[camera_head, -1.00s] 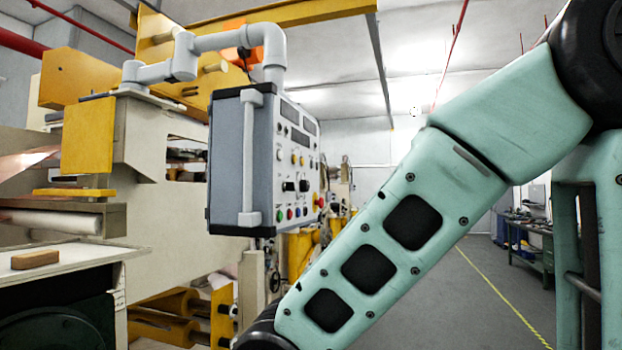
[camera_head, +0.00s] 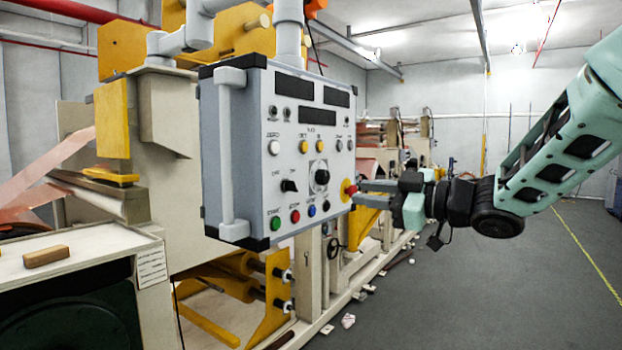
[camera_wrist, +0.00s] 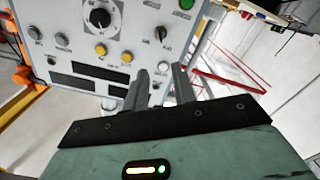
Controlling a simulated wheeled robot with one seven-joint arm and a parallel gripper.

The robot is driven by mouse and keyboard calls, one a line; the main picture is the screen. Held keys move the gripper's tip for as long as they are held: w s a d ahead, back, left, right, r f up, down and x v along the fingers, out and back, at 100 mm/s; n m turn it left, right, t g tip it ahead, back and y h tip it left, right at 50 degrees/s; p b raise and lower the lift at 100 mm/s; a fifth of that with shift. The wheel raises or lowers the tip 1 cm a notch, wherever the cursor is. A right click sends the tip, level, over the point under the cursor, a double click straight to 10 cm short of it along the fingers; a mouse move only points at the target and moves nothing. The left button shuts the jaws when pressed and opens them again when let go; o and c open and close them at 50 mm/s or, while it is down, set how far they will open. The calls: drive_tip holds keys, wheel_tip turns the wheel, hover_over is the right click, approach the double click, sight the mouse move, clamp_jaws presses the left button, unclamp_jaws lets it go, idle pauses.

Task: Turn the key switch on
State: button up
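The grey control panel (camera_head: 262,170) hangs from a pipe in the head view. A black-handled switch (camera_head: 289,186) at its lower left looks like the key switch, though its label is too small to read. It also shows in the wrist view (camera_wrist: 162,33), where the panel appears upside down. My gripper (camera_head: 358,191) is right of the panel's face in the head view, its fingers pointing left. In the wrist view the fingers (camera_wrist: 160,70) are apart with nothing held, below the black switch in the picture. Contact with the panel cannot be told.
A round black dial (camera_head: 321,177) sits right of the switch, with a red emergency button (camera_head: 349,190) at the panel's right edge. A green button (camera_head: 276,223) is below the switch. A handle bar (camera_head: 228,155) runs down the panel's left side. Open floor (camera_head: 440,300) lies right.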

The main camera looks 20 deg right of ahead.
sight(295, 185)
drive_tip(key=shift+p+x, duration=3.15)
drive_tip(key=shift+x, duration=5.3)
drive_tip(key=shift+s+a+f, duration=0.1)
clamp_jaws()
